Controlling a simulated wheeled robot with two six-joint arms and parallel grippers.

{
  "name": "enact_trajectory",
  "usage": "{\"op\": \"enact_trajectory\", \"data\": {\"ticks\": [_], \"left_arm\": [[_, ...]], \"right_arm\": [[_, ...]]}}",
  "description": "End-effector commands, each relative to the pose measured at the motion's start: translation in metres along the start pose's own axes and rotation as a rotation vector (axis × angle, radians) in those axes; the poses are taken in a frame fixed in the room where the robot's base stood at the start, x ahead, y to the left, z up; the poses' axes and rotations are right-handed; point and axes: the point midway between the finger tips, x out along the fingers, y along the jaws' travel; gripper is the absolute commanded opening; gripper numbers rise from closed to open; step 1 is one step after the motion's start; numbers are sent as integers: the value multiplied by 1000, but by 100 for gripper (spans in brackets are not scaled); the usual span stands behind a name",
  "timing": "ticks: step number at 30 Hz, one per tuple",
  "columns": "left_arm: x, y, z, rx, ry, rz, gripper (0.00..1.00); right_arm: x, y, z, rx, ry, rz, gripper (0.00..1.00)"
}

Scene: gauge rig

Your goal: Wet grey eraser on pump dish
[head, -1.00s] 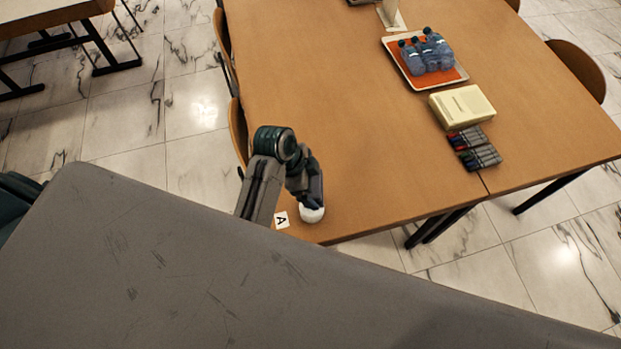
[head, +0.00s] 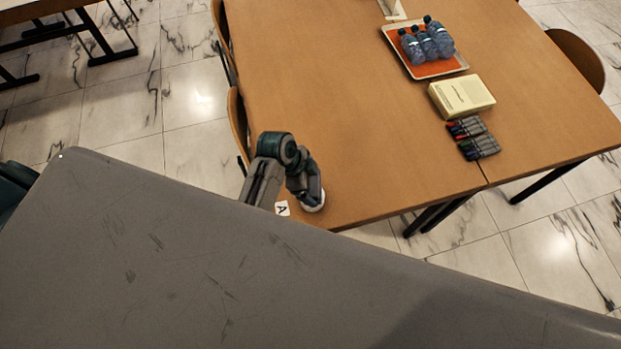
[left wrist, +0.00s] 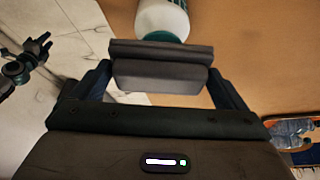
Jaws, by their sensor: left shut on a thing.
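The white round pump dish (head: 314,208) stands near the front left corner of the brown table, mostly covered by my left gripper (head: 309,196) in the head view. In the left wrist view a white body with a green rim, which looks like the pump dish (left wrist: 163,18), shows just beyond the fingers. My left gripper is shut on the grey eraser (left wrist: 160,76), a dark grey block held across between the fingers. The eraser is at the edge of the dish; I cannot tell whether they touch.
A white card marked A (head: 282,208) lies left of the dish. Farther back are an orange-lined tray (head: 463,66) with several blue bottles (head: 432,42), a cream box (head: 462,96) and several markers (head: 473,138). The table (head: 360,130) between is clear.

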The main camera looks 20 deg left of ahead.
Motion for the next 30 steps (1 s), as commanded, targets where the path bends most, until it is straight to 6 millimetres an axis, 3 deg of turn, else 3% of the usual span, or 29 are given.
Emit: {"op": "enact_trajectory", "data": {"ticks": [30], "left_arm": [[5, 0, 2, 0, 0, 1, 76]], "right_arm": [[2, -7, 2, 3, -3, -7, 36]]}}
